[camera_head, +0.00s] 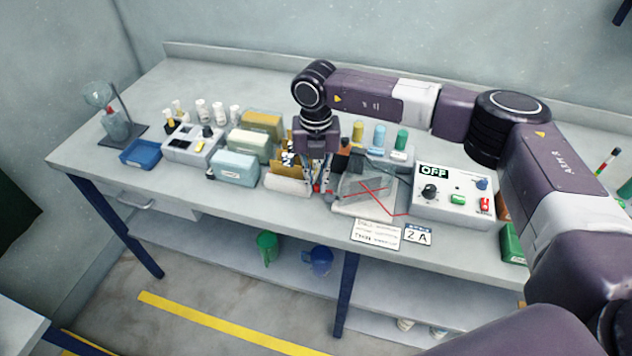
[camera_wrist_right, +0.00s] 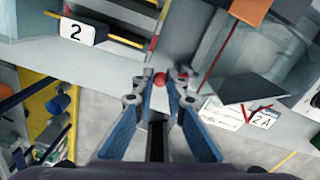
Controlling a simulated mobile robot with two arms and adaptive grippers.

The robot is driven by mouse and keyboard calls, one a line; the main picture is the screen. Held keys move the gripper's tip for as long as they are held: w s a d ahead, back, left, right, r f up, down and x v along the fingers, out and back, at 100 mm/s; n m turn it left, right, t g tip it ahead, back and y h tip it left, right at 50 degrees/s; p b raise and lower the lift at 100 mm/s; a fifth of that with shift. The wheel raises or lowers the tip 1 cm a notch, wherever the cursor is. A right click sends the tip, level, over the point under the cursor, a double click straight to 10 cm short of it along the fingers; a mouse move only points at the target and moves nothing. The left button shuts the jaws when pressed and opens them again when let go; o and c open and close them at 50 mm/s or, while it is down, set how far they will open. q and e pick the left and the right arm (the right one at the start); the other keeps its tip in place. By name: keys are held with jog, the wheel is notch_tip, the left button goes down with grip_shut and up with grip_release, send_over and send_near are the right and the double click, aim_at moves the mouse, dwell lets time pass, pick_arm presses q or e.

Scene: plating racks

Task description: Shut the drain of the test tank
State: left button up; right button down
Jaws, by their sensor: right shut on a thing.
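The test tank (camera_head: 365,193) is a low, clear-walled box near the bench's front edge, with red wires over it. Its clear wall shows at the upper right of the right wrist view (camera_wrist_right: 228,45). A small round red knob (camera_wrist_right: 160,79), apparently the drain handle, sits at the tank's left side. My right gripper (camera_head: 318,187) reaches down from above beside the tank. In the right wrist view its fingertips (camera_wrist_right: 159,82) are closed in on either side of the knob. The drain's opening and the handle's stem are hidden. My left gripper is not in view.
Right of the tank is a control box (camera_head: 452,198) marked OFF. Bottles (camera_head: 380,134) stand behind.

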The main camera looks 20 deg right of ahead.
jog(key=n+b, duration=0.1)
jog(key=n, duration=0.1)
jog(key=s+n+b, duration=0.1)
jog(key=n+b, duration=0.1)
jog(key=shift+s+a+f+b, duration=0.1)
jog(key=shift+s+f+b, duration=0.1)
jog(key=shift+b, duration=0.1)
jog(key=n+b, duration=0.1)
jog(key=s+n+b, duration=0.1)
jog(key=n, duration=0.1)
jog(key=n+b, duration=0.1)
jog(key=n, duration=0.1)
jog(key=shift+s+d+b, duration=0.2)
jog(key=shift+d+b, duration=0.05)
jog(key=shift+b, duration=0.05)
jog(key=n, duration=0.1)
jog(key=n+b, duration=0.2)
jog(key=shift+s+d+r, duration=0.15)
jog(key=shift+s+d, duration=0.15)
jog(key=shift+s, duration=0.1)
jog(key=shift+s+d+r+n+b, duration=0.15)
jog(key=shift+n+b, duration=0.2)
jog(key=shift+n, duration=0.2)
jog(key=shift+s+d+f+n+b, duration=0.15)
jog(key=shift+n+b, duration=0.2)
jog(key=shift+n, duration=0.2)
jog(key=shift+r, duration=0.15)
jog(key=c, duration=1.9)
grip_release()
jog(key=shift+c, duration=0.2)
